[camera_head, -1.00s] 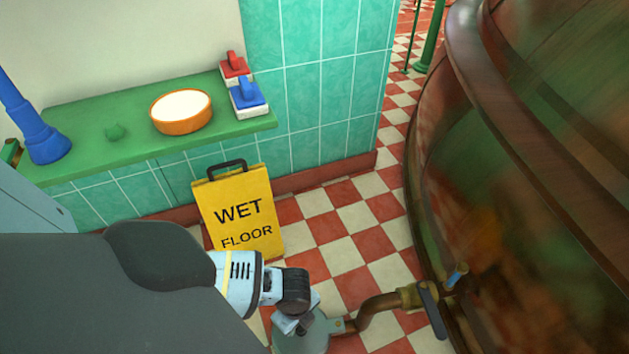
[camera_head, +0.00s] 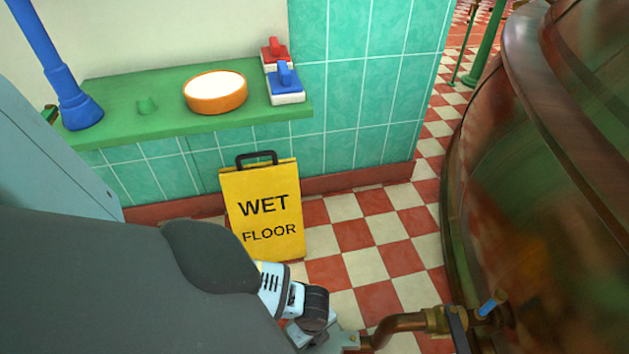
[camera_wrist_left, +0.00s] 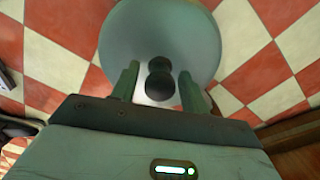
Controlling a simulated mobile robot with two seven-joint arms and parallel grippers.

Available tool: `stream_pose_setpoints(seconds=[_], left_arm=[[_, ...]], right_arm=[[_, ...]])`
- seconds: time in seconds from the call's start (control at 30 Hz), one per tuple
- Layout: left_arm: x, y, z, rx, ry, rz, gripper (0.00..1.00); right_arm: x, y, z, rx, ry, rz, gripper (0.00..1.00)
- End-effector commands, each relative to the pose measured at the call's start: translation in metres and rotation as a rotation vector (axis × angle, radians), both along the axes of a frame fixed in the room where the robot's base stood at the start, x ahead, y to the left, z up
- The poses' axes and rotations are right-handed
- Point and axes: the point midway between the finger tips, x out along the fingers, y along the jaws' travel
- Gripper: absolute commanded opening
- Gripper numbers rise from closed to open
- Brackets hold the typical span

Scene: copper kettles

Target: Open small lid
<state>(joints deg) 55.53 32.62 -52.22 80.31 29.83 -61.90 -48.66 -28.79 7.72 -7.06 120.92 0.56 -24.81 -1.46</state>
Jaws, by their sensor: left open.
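The small lid (camera_wrist_left: 165,30) is a round grey-green disc with a dark knob (camera_wrist_left: 160,82) in the left wrist view. My left gripper (camera_wrist_left: 158,78) is open, with one finger on each side of the knob. A gap shows between the knob and the fingers, and I cannot tell whether either touches it. In the head view my left arm comes in from the left and its wrist reaches the bottom edge, where the lid is mostly cut off or hidden. My right gripper is not in view.
A copper pipe (camera_head: 398,323) with a valve joins the large copper kettle (camera_head: 545,190) at the right. A yellow wet floor sign (camera_head: 265,215) stands behind my left arm. A green shelf (camera_head: 150,125) holds a bowl (camera_head: 215,95) and brushes. Checkered floor (camera_head: 375,250) is clear between sign and kettle.

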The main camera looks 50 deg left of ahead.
Motion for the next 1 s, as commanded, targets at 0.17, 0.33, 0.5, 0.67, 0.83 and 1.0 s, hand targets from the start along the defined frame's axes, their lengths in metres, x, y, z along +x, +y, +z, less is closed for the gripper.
stream_pose_setpoints(seconds=[0.17,0.33,0.5,0.67,0.83,1.0], left_arm=[[0.0,0.0,-0.004,0.001,0.0,0.0,0.45],[0.0,0.0,-0.003,0.0,-0.001,0.0,0.44],[0.0,0.0,-0.003,0.0,-0.001,0.0,0.22],[0.0,0.0,-0.003,0.0,-0.001,0.0,0.01],[0.0,0.0,-0.003,0.0,-0.001,0.001,0.0],[-0.001,-0.002,-0.003,-0.001,0.0,0.02,0.0]], right_arm=[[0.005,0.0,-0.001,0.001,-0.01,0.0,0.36],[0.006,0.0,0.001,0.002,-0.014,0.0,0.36],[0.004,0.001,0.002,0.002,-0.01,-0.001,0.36],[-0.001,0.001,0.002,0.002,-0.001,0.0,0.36],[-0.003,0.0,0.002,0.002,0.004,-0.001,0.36],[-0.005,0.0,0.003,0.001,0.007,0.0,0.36]])
